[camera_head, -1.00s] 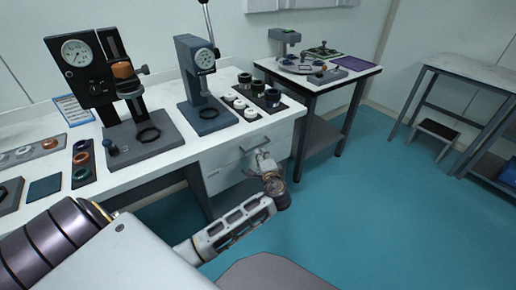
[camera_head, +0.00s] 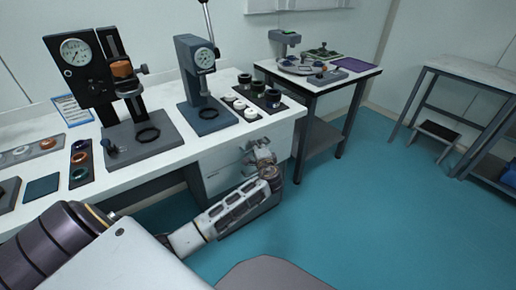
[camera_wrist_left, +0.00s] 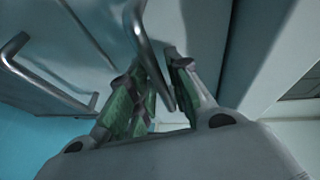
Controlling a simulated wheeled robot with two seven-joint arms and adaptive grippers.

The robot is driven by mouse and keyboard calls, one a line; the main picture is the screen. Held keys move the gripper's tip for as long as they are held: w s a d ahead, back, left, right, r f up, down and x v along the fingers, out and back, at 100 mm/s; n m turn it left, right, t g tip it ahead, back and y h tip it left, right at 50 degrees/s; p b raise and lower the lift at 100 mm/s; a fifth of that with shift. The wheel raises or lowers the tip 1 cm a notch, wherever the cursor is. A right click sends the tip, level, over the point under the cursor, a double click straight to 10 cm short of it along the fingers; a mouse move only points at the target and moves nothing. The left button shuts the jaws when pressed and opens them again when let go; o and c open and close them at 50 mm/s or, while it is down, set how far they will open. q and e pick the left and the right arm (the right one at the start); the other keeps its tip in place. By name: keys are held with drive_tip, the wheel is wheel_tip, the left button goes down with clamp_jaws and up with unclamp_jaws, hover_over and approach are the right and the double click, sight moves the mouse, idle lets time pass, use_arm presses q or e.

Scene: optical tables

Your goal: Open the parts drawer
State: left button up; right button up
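The drawer unit (camera_head: 219,158) is pale grey and sits under the right end of the workbench. Its upper drawer looks flush in the head view. My left gripper (camera_head: 256,148) is at the upper drawer front and hides most of its handle. In the left wrist view the metal bar handle (camera_wrist_left: 143,38) runs down between the two green-padded fingers of the gripper (camera_wrist_left: 162,85). The fingers are close together on either side of the bar. A second bar handle (camera_wrist_left: 38,82) shows at left, apart from the gripper. My right gripper is out of view.
The workbench (camera_head: 165,178) carries two gauge stands, the black one (camera_head: 88,70) and the blue-grey one (camera_head: 194,75), and trays of small rings. A side table (camera_head: 362,72) stands beyond the drawer unit. The teal floor (camera_head: 370,210) is clear at right.

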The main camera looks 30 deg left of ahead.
use_arm(q)
drive_tip(key=shift+c, duration=0.3)
clamp_jaws()
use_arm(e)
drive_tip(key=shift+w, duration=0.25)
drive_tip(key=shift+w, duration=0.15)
use_arm(q)
drive_tip(key=shift+d, duration=0.1)
